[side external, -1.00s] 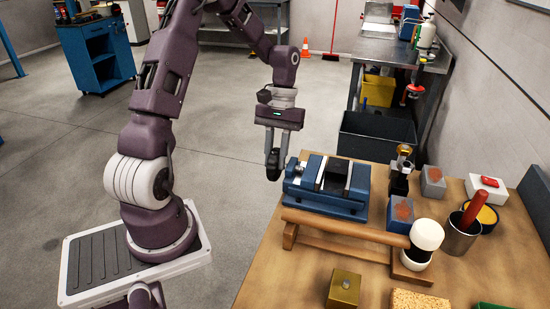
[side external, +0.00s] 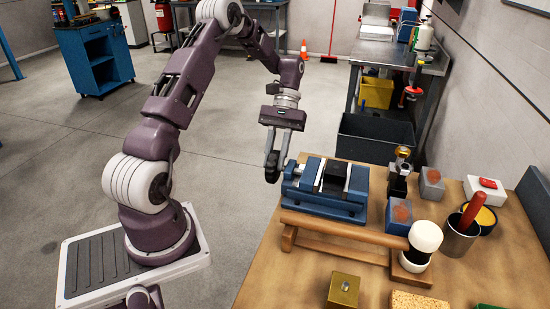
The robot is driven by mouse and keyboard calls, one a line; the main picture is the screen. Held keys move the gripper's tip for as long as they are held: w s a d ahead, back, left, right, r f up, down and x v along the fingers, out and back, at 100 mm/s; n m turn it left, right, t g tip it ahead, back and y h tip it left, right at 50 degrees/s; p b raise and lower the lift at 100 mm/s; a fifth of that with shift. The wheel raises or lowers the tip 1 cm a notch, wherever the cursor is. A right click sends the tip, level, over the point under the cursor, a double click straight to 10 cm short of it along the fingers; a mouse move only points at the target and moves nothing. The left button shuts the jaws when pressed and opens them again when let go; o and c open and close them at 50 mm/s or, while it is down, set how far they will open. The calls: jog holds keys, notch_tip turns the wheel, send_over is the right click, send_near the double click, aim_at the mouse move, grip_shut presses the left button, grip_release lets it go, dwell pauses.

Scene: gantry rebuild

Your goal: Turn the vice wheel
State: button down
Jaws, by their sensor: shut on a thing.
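The blue vice (side external: 327,208) sits at the left edge of the wooden bench, with a dark block and pale metal strips on top. My gripper (side external: 273,170) points down at the vice's left end, just off the bench edge. Its dark fingertips are close together at the height of the vice's side and are shut on the vice wheel. The wheel is mostly hidden by the fingers, and I cannot make out its rim or its angle.
A wooden mallet (side external: 345,233) with a white head lies in front of the vice. A brass block (side external: 343,290) stands nearer. Blocks and a cup (side external: 459,240) with a red handle stand to the right. Open floor lies left of the bench.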

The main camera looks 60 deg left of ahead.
jog(key=shift+w, duration=0.1)
jog(key=c, duration=1.5)
grip_release()
jog(key=shift+r, duration=0.1)
jog(key=v, duration=0.6)
jog(key=s+d+r+m+t+y, duration=0.2)
jog(key=d+r, duration=0.4)
jog(key=s+d+r+m+t+y, duration=0.2)
jog(key=s+d+r+y, duration=0.1)
jog(key=d+r, duration=0.35)
jog(key=s+d+m+t, duration=0.1)
jog(key=s+d+t, duration=0.1)
jog(key=s, duration=0.2)
jog(key=s+d+m+t, duration=0.2)
jog(key=s+d, duration=0.1)
jog(key=s, duration=0.2)
jog(key=s+d+m+t, duration=0.2)
jog(key=s+t, duration=0.1)
jog(key=s, duration=0.1)
jog(key=shift+s+d+y, duration=0.15)
jog(key=shift+d+y, duration=0.05)
jog(key=shift+y, duration=0.1)
